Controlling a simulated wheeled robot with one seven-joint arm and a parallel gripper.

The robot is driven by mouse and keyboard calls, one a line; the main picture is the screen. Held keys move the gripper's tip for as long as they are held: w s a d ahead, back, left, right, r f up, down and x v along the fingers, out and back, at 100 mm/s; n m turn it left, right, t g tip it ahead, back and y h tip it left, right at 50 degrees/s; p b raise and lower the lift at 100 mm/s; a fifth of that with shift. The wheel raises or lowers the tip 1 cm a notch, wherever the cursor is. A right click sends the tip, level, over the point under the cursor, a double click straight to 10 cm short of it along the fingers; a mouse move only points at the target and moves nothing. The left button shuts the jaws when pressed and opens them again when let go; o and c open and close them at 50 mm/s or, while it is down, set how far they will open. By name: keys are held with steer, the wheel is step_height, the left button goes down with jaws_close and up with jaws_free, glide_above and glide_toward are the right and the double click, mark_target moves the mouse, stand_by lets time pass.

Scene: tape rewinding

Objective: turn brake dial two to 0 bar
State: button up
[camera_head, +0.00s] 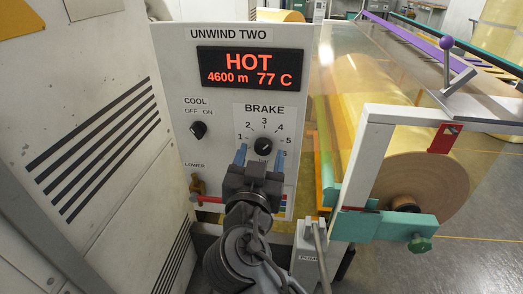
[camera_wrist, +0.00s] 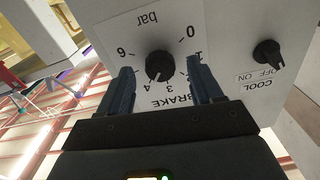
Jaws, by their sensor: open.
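The brake dial is a black round knob (camera_head: 263,146) on the white panel marked UNWIND TWO (camera_head: 230,34). Its scale shows 1 to 5 in the head view. In the wrist view the knob (camera_wrist: 159,64) appears upside down, with 0 and 6 also readable. Its pale pointer mark seems to lie between 3 and 4. My gripper (camera_head: 260,153) is open, with one blue finger on each side of the knob and a visible gap. In the wrist view my gripper (camera_wrist: 160,72) has its fingers near the scale numbers. Its depth from the panel is hard to tell.
A small COOL switch (camera_head: 198,130) sits left of the dial. The display (camera_head: 251,67) reads HOT, 4600 m, 77 C. A brass valve with a red handle (camera_head: 207,199) is below left. A large yellow film roll (camera_head: 400,185) in a frame stands right; a striped cabinet (camera_head: 85,130) stands left.

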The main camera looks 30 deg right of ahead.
steer(key=shift+x, duration=0.95)
steer(key=shift+c, duration=0.2)
steer(key=c, duration=1)
